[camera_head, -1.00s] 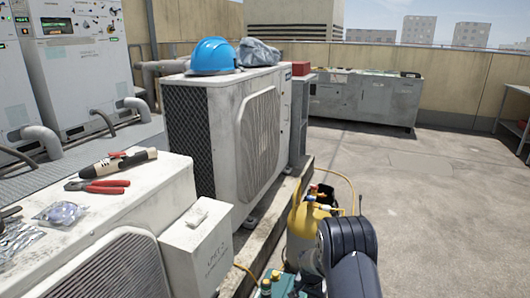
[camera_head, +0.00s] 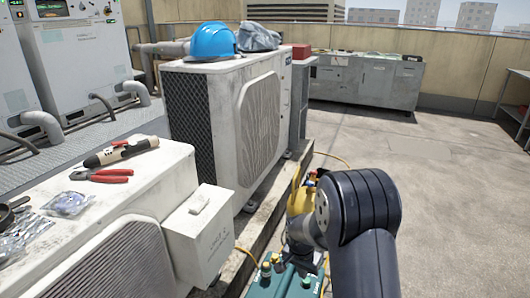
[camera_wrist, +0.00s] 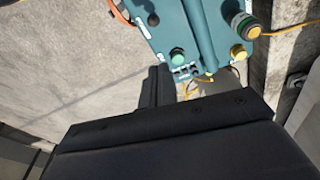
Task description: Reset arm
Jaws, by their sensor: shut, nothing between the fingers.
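My dark arm (camera_head: 362,225) shows at the lower right of the head view, bent at a large rounded joint. My gripper (camera_wrist: 157,85) shows in the wrist view as dark fingers beyond a broad dark body; it is shut and empty. A teal unit with coloured knobs (camera_wrist: 195,35) lies beyond the fingers in the wrist view. The same teal unit (camera_head: 288,284) is at the bottom of the head view, partly hidden by my arm.
A yellow cylinder (camera_head: 300,200) stands just behind my arm, with a yellow hose near it. Condenser units (camera_head: 222,130) line the left; a blue helmet (camera_head: 213,42) sits on one. Red-handled pliers (camera_head: 105,176) lie on the nearer unit. The concrete floor at right is clear.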

